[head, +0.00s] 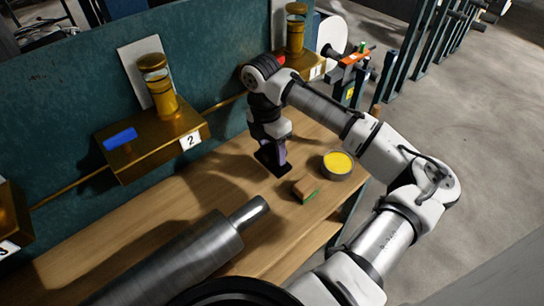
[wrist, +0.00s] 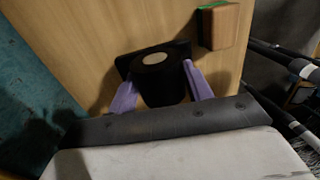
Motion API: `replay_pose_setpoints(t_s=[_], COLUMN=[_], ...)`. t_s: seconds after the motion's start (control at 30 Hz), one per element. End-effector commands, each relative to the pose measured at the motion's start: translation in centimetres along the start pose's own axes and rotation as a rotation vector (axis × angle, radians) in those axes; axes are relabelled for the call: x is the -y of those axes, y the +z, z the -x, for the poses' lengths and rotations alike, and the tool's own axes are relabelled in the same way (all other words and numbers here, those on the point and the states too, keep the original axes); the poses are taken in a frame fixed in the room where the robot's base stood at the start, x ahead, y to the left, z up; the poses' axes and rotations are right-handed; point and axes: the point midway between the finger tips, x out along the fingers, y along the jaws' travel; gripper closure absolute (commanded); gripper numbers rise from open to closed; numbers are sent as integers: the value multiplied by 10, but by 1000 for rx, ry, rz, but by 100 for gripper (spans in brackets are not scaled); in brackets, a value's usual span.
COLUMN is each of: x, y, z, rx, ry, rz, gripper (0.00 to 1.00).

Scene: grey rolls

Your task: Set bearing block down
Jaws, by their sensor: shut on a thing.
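The black bearing block (wrist: 153,72) has a flat square base and a round upright part with a pale round face on top. My gripper (wrist: 160,84) has its two purple fingers on either side of the round part and is shut on it. In the head view the block's dark base (head: 268,164) shows below my gripper (head: 280,152), at the wooden bench top (head: 190,200). The base looks level and at or very near the wood. I cannot tell whether it touches. The fingers hide part of the block.
A brown block with a green edge (head: 305,189) and a round tin with yellow contents (head: 337,165) lie to the right. A grey metal roll (head: 190,260) lies along the front. A brass housing marked 2 (head: 152,140) stands at the teal wall. Bare wood lies left of the block.

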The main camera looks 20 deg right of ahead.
Motion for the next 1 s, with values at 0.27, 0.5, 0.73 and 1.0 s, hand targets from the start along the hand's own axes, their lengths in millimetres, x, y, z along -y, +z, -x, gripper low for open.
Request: replay_pose_setpoints(t_s=[0.27, 0.5, 0.73, 1.0], x=[-4, -6, -7, -7], y=[0, 0, 0, 0], z=[-23, -39, -42, -42], rx=[-2, 1, 0, 0], ry=[0, 1, 2, 1], rz=[0, 1, 1, 1], gripper=[97, 97, 97, 28])
